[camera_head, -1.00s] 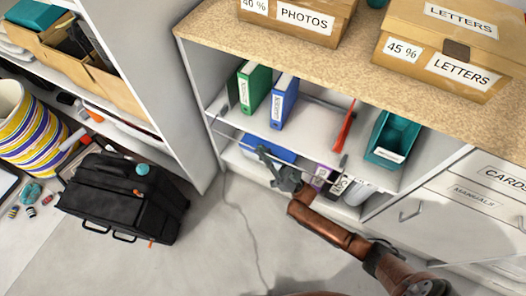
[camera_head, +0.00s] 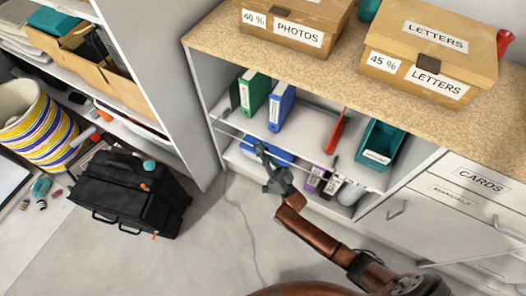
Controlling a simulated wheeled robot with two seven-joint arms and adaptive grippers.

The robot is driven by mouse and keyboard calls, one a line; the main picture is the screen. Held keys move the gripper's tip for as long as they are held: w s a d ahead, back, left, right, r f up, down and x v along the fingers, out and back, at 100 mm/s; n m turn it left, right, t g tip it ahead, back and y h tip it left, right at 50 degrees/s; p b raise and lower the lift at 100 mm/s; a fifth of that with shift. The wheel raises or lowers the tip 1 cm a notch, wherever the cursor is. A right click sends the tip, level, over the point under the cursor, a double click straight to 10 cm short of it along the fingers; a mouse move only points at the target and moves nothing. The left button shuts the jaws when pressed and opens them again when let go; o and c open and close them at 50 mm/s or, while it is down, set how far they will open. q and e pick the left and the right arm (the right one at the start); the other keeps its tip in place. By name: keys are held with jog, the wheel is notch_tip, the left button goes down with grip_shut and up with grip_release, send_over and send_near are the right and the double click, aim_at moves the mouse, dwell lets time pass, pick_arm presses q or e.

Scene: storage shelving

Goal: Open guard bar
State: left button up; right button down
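The guard bar (camera_head: 232,132) is a thin grey rod running across the front of the open shelf bay, in front of the binders. It appears closed across the bay; its right part is hard to make out. My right gripper (camera_head: 262,168) is in front of the bay, below the blue binder, with its fingers pointing up and left. Its fingers look spread apart, with nothing visible held. The upper finger overlaps the bar's line in the picture; I cannot tell whether they touch. My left gripper is not in view.
Green (camera_head: 254,91) and blue (camera_head: 281,107) binders, a red item (camera_head: 335,131) and a teal bin (camera_head: 379,146) stand on the shelf. Cardboard boxes (camera_head: 430,52) sit on the worktop. A black bag (camera_head: 125,193) lies on the floor at left.

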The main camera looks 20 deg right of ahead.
dwell(0.3)
jog(key=c, duration=2.1)
grip_release()
jog(key=shift+f, duration=0.1)
jog(key=v, duration=1.2)
jog(key=shift+s, duration=0.1)
